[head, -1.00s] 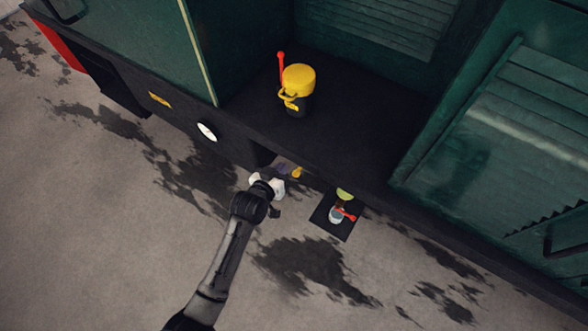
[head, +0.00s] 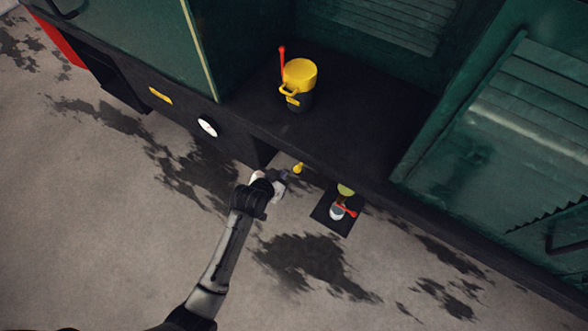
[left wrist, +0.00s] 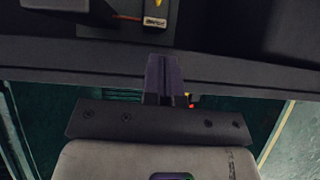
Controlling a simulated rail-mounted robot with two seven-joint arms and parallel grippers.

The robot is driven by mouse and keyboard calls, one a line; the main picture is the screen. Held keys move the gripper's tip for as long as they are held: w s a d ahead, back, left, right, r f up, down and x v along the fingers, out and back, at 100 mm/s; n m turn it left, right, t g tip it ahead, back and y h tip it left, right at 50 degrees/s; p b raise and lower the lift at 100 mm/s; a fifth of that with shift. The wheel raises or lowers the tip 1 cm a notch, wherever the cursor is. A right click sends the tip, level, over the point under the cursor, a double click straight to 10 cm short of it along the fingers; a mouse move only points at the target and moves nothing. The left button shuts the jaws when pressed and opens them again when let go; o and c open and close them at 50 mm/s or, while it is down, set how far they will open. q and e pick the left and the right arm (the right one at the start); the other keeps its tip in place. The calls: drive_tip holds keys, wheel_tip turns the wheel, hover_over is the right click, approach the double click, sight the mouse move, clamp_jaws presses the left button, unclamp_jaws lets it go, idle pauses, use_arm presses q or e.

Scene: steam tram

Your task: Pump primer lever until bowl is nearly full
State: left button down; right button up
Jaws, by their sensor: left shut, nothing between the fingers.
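A small yellow part (head: 298,169) shows below the deck edge in the head view; it may be the primer lever, but it is too small to be sure. To its right, a filter unit with a yellow-green top (head: 345,190), a pale bowl (head: 337,211) and a red lever (head: 346,209) sits over a dark plate (head: 325,221). The bowl's fill level cannot be made out. My left gripper (head: 284,178) is just left of and below the yellow part. Its dark fingers (left wrist: 164,76) are shut and empty in the left wrist view. My right gripper is out of view.
A yellow and black can (head: 299,78) with an upright red rod (head: 282,62) stands on the dark deck (head: 350,125) above. Green panels (head: 500,150) rise behind. The ground (head: 420,290) in front is clear.

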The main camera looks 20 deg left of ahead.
use_arm(q)
drive_tip(key=b, duration=0.3)
approach(300, 165)
drive_tip(key=w+r, duration=0.1)
drive_tip(key=w, duration=0.2)
drive_tip(key=f, duration=0.1)
drive_tip(key=w+f, duration=0.1)
drive_tip(key=f+b, duration=0.1)
drive_tip(key=shift+w+d+f, duration=0.15)
drive_tip(key=shift+d+f, duration=0.2)
drive_tip(key=shift+d, duration=0.05)
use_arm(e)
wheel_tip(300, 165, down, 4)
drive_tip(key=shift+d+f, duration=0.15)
